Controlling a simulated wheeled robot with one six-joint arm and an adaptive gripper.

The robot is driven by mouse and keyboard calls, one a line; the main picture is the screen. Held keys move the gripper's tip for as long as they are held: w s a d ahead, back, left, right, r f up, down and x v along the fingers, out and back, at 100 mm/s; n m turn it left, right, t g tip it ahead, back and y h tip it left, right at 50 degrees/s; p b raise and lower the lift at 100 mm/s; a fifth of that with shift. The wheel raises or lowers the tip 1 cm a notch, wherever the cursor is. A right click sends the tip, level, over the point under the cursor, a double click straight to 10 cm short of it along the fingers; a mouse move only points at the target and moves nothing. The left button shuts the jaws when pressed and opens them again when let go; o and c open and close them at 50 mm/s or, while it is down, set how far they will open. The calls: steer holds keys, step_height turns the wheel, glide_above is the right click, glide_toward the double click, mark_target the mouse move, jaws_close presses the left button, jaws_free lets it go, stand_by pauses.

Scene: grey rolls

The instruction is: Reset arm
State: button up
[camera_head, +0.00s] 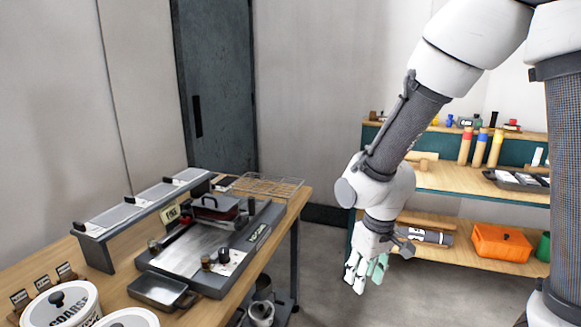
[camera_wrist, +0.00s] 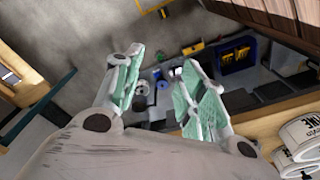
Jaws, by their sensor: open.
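My gripper (camera_head: 366,272) hangs at the end of my white arm in the head view, fingers pointing down, in the free space between the left table and the right shelf. In the wrist view my gripper (camera_wrist: 160,88) shows its two green-padded fingers spread apart. Nothing is between the fingers; the floor and items farther off show behind them. My gripper touches nothing that I can see.
A wooden table (camera_head: 205,313) with a grey tray (camera_head: 205,262), a small pan (camera_head: 158,290) and a white COARSE tub (camera_head: 60,305) stands at left. A shelf (camera_head: 450,180) with an orange case (camera_head: 502,243) stands at right. Grey floor (camera_head: 335,300) lies between.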

steer(key=s+d+r+m+t, duration=0.2)
steer(key=s+d+r, duration=0.4)
steer(key=d+r, duration=0.3)
steer(key=s+d+r+m+t, duration=0.1)
steer(key=s+d+r+m, duration=0.2)
steer(key=s+d+r, duration=0.3)
steer(key=d+r, duration=0.4)
steer(key=r, duration=0.1)
steer(key=shift+d+r+m+t+h, duration=0.2)
steer(key=shift+r+m+t+h, duration=0.15)
steer(key=shift+m+t+h, duration=0.05)
